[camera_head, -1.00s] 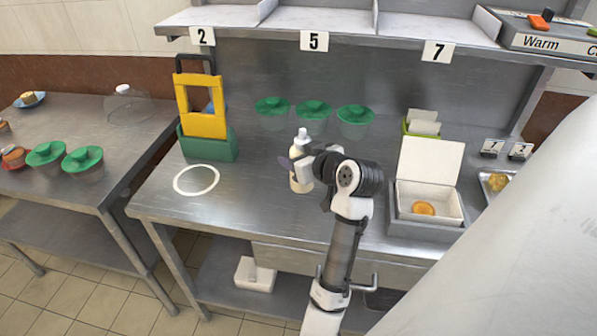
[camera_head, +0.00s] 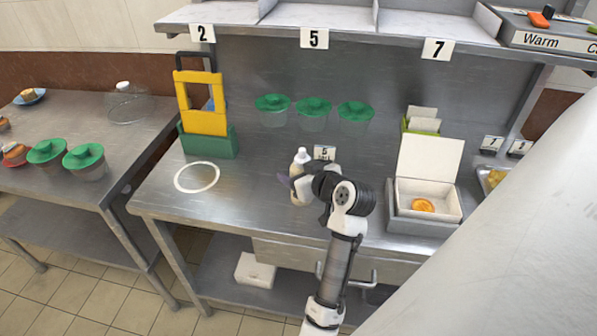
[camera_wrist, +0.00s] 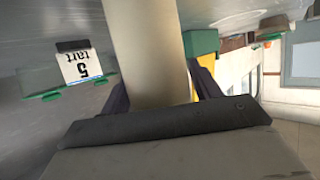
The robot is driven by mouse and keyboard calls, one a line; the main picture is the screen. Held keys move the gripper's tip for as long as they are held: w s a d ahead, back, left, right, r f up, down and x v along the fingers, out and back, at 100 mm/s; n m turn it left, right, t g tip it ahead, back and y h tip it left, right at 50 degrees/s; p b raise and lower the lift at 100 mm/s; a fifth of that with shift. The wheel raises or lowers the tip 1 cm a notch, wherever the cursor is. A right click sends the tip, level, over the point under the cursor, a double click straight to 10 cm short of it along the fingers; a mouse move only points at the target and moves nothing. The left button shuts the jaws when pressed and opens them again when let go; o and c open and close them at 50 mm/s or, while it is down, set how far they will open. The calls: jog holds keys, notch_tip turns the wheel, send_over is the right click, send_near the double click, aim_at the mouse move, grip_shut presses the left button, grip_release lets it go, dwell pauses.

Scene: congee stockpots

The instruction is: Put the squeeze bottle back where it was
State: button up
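The squeeze bottle (camera_head: 301,160), pale with a white cap, is upright over the middle of the steel counter. My gripper (camera_head: 298,182) is around its body from the front right and hides part of it. In the wrist view the bottle (camera_wrist: 145,50) fills the space between my two dark fingers, which press against both sides. A small card marked 5 (camera_head: 324,152) stands just behind and right of the bottle. The wrist view shows this card (camera_wrist: 78,66) upside down. I cannot tell whether the bottle's base touches the counter.
A white ring (camera_head: 197,177) lies on the counter at left, by a green and yellow holder (camera_head: 208,143). Several green-lidded containers (camera_head: 314,108) line the back. An open white box (camera_head: 428,190) stands right. The counter between ring and bottle is clear.

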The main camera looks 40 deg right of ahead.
jog(key=shift+o, duration=0.7)
jog(key=shift+r, duration=0.25)
jog(key=b+v, duration=0.2)
jog(key=v, duration=1)
